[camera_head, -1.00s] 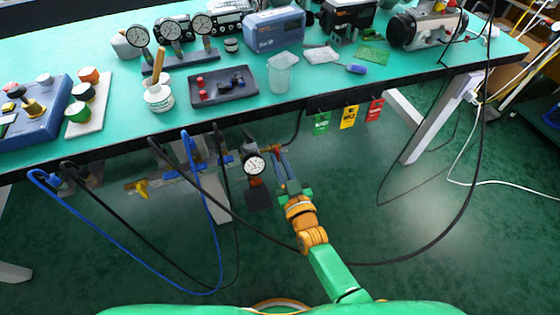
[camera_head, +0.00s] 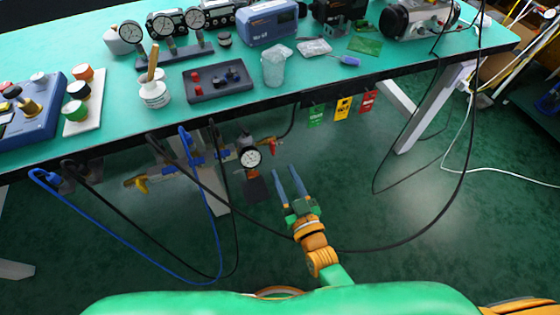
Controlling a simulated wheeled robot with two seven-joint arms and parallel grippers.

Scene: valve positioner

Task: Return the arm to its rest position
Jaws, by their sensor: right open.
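My right gripper (camera_head: 285,188) is open and empty below the front edge of the green workbench (camera_head: 120,85). Its two blue-grey fingers point up and away toward the bench. They are apart from the round dial gauge (camera_head: 249,158) and from the small valve with a red handle (camera_head: 272,145), both just up and to the left. The orange wrist and green arm link behind it are mine. My left gripper is not in view; an orange part of my body shows at the lower right corner.
Black hoses and a blue hose (camera_head: 215,235) loop below the bench on the left, and a black cable (camera_head: 440,215) curves on the right. Colored tags (camera_head: 343,108) hang from the bench edge. A white bench leg (camera_head: 420,115) stands at right. Open floor lies right of my gripper.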

